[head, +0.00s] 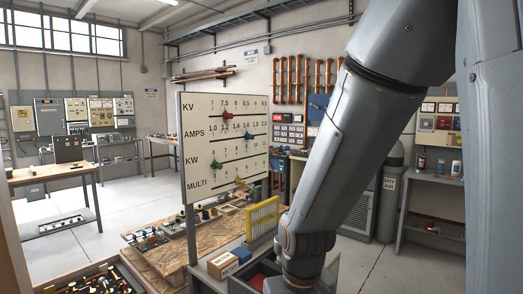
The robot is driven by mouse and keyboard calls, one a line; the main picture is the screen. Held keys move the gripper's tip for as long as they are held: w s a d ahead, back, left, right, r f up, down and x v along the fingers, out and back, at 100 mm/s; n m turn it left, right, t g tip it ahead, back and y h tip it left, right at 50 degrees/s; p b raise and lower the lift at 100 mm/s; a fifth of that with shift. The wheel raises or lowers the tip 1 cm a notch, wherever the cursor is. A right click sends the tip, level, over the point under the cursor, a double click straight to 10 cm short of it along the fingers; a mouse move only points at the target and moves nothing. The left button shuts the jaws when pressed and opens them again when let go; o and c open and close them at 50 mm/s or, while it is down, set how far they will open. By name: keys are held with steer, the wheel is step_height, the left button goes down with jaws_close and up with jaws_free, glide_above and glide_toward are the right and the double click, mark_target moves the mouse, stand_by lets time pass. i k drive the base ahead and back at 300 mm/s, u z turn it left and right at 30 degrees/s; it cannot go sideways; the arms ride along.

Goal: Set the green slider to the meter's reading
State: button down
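The white slider board (197,140) stands upright left of centre, with rows marked KV, AMPS, KW and MULTI. The green slider (216,166) sits near the left end of the KW row, close to its label. A red slider (228,115) is on the KV row, a blue slider (249,136) on AMPS, and a yellow slider (240,181) on MULTI. The numbers by the green slider are too small to read surely. No meter's reading can be made out. My arm comes down at the right; my gripper is not in view.
A wooden bench (168,262) with small parts stands below the board. A cardboard box (222,265), a blue box (241,254) and a yellow rack (262,219) are near my arm. Instrument panels (90,112) hang on the back wall. The left floor is open.

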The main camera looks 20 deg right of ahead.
mark_target(215, 165)
steer(key=z, duration=0.55)
steer(key=k, duration=0.6)
steer(key=z, duration=0.65)
steer(key=i, duration=1.2)
steer(key=u, duration=0.7)
